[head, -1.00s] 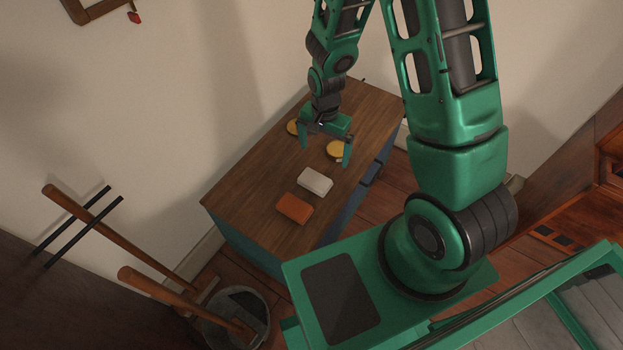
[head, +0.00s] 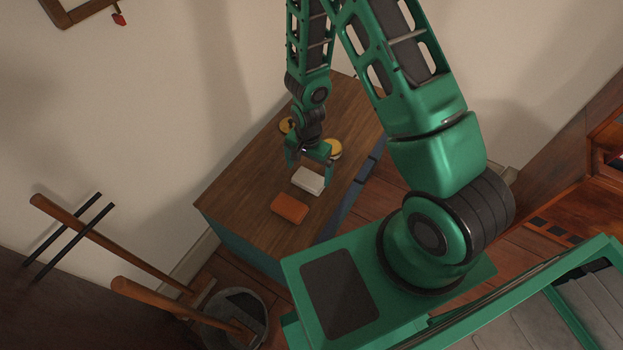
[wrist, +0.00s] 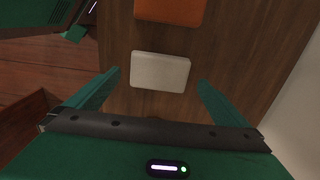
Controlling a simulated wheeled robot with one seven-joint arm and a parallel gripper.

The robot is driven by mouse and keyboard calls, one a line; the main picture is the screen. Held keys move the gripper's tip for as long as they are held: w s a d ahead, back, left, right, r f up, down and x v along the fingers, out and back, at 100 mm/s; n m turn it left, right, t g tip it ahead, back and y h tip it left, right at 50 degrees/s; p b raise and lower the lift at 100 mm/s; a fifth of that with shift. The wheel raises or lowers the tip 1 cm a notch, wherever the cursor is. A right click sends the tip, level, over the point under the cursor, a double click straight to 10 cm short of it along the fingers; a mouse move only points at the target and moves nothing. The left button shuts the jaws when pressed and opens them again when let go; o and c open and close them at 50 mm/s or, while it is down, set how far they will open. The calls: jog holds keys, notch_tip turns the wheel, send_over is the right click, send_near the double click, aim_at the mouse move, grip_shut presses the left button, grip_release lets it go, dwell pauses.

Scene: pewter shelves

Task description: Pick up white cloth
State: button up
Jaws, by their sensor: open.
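The white cloth (head: 308,180) is a small folded block lying on the wooden cabinet top (head: 245,190). In the wrist view the cloth (wrist: 160,72) lies just beyond the fingertips, roughly centred between them. My gripper (head: 309,172) is open and empty, pointing down, with its fingers around the far side of the cloth in the head view. In the wrist view its two green fingers (wrist: 158,80) stand apart on either side. I cannot tell how high the fingertips are above the top.
An orange cloth (head: 290,208) lies beside the white one; it also shows in the wrist view (wrist: 170,10). Yellow round items (head: 332,149) (head: 286,125) lie behind my gripper. A bucket (head: 243,312) and wooden handles (head: 150,292) stand left of my base.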

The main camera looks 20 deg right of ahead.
aim_at(309, 178)
jog(key=shift+w+d+f, duration=0.1)
jog(key=shift+d+f, duration=0.05)
jog(key=shift+f, duration=2)
jog(key=shift+c, duration=0.3)
jog(key=c, duration=0.9)
jog(key=shift+r, duration=0.1)
jog(key=shift+r, duration=0.45)
notch_tip(309, 178, up, 3)
jog(key=shift+r, duration=0.2)
jog(key=s+a+r, duration=0.2)
jog(key=a, duration=0.1)
jog(key=s+a+r, duration=0.2)
jog(key=a, duration=0.1)
jog(key=s+a+r, duration=0.2)
jog(key=a, duration=0.2)
jog(key=shift+s+r, duration=0.1)
jog(key=shift+r, duration=0.2)
